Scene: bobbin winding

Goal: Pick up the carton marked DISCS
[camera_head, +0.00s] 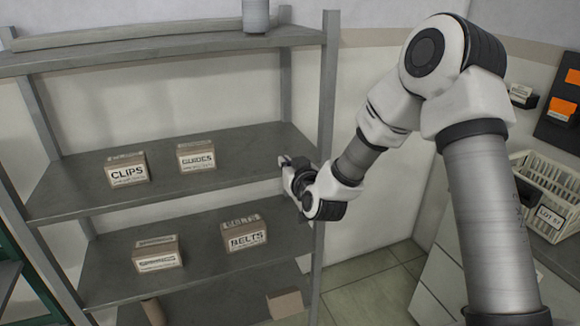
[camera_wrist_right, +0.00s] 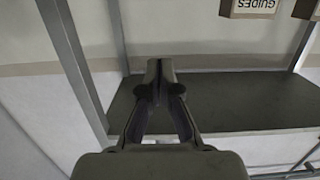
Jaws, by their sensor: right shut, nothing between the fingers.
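I see no carton whose label reads DISCS. On the middle shelf stand a carton marked CLIPS (camera_head: 127,171) and one marked GUIDES (camera_head: 197,156). On the shelf below stand a carton marked BELTS (camera_head: 243,235) and one with a label too small to read (camera_head: 157,255). A further carton (camera_head: 285,303), its label not visible, is on the lowest shelf. My right gripper (camera_head: 287,165) is shut and empty near the right end of the middle shelf, right of GUIDES. In the wrist view its fingers (camera_wrist_right: 158,78) meet, and the GUIDES carton (camera_wrist_right: 254,8) shows upside down, apart from them.
A grey shelf post (camera_head: 326,130) stands close to my right gripper. The middle shelf (camera_head: 235,170) is bare right of GUIDES. A grey cylinder (camera_head: 256,15) is on the top shelf. A cream basket (camera_head: 545,190) stands at the right.

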